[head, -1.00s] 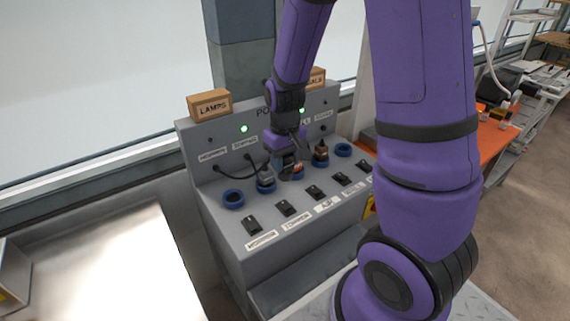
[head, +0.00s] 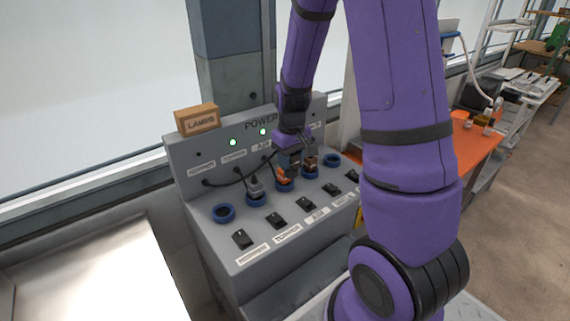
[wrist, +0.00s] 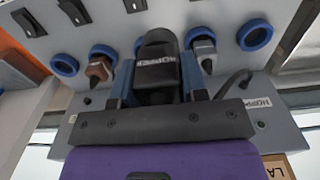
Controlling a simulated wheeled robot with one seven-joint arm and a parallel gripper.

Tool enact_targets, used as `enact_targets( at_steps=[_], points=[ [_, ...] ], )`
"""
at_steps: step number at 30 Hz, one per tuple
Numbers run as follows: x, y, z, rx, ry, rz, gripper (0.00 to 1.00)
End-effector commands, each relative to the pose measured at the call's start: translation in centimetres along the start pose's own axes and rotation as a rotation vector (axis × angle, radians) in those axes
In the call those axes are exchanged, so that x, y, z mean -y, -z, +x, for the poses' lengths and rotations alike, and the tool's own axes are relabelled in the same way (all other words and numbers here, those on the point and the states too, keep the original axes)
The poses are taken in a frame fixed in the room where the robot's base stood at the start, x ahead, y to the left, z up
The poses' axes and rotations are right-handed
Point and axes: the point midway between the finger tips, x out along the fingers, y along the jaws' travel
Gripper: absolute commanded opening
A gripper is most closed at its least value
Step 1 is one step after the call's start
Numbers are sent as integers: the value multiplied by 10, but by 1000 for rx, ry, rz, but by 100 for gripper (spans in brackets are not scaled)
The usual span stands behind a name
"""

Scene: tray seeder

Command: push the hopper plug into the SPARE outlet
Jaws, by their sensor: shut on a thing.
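My gripper (wrist: 158,90) is shut on the hopper plug (wrist: 157,50), a dark plug whose HOPPER label reads upside down in the wrist view. In the head view my gripper (head: 287,165) is over the middle blue-ringed outlet (head: 284,186). That ring is mostly hidden behind the plug in the wrist view, so I cannot tell whether the plug is in it. The outlet labels are too small to tell which is SPARE. Empty outlets are at the left end (head: 223,212) and right end (head: 332,160) of the row.
A grey plug (head: 255,188) stands in the outlet left of my gripper, and a brown plug (head: 310,162) in the one right of it. Black switches (head: 276,221) line the panel front. A cable (head: 222,184) runs behind the outlets. A LAMPS box (head: 198,119) sits on top.

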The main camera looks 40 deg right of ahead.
Motion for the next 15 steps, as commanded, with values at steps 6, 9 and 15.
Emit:
enact_targets(
  at_steps=[6,9,15],
  points=[
    [-22,7,0,-1,-1,3,13],
    [-32,10,0,-1,0,3,13],
    [-51,16,0,0,0,2,13]
  ],
)
